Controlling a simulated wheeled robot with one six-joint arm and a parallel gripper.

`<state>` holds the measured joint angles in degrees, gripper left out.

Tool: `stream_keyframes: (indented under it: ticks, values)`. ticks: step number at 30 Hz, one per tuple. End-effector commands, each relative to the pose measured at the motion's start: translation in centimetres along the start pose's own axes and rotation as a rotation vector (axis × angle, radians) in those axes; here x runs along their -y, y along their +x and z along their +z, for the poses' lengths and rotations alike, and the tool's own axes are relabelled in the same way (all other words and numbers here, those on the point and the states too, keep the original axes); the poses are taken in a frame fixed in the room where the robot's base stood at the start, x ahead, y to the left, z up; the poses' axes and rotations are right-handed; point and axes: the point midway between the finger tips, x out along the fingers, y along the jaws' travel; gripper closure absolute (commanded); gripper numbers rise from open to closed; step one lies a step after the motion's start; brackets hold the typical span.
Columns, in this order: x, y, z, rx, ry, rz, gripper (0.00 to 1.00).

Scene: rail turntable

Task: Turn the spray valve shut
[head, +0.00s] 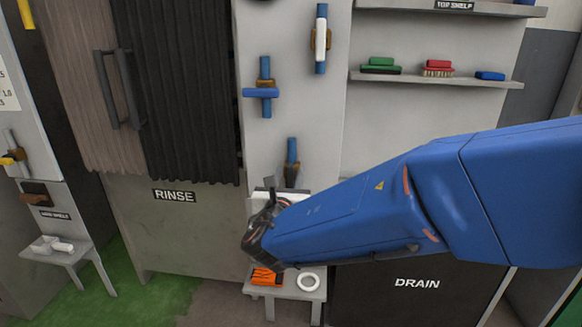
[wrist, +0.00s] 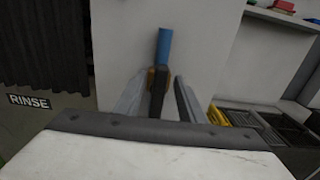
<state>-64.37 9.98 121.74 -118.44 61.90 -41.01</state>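Three valves on blue pipe stubs show on the pale panel in the head view; I see no label naming the spray valve. The lower valve (head: 291,174) has a dark handle, its lower part hidden by my gripper. In the wrist view this dark handle (wrist: 157,103) stands upright, in line with its blue pipe. My gripper (wrist: 157,90) is open, one finger on each side of the handle; I cannot tell if they touch it. The blue-handled valve (head: 260,92) has its handle crosswise. The white-handled valve (head: 320,38) has its handle along the pipe.
A dark curtain (head: 180,90) hangs left of the panel above the RINSE front (head: 180,230). Shelves with brushes (head: 437,69) are at the right. A small stool (head: 290,291) with an orange item and white ring stands below my arm, by the DRAIN front (head: 410,295).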

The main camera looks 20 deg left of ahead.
Motion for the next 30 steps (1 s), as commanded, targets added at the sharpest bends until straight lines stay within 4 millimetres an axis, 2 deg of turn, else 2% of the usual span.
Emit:
stream_keyframes:
  ticks: [3, 10, 15, 24, 26, 29, 30]
  values:
    - [0.1, 2.2, -0.1, -0.001, -0.001, -0.002, 0.64]
    - [0.0, 5.1, -0.1, -0.001, -0.001, -0.001, 0.64]
    - [0.0, 6.1, 0.0, 0.000, 0.000, -0.001, 0.64]
    - [0.0, 6.2, 0.0, 0.000, 0.000, 0.000, 0.64]
    - [0.0, 6.2, 0.0, 0.000, 0.000, 0.000, 0.76]
    - [0.0, 6.2, 0.0, 0.000, 0.000, 0.000, 1.00]
    - [0.0, 6.2, 0.0, 0.000, 0.000, 0.000, 1.00]
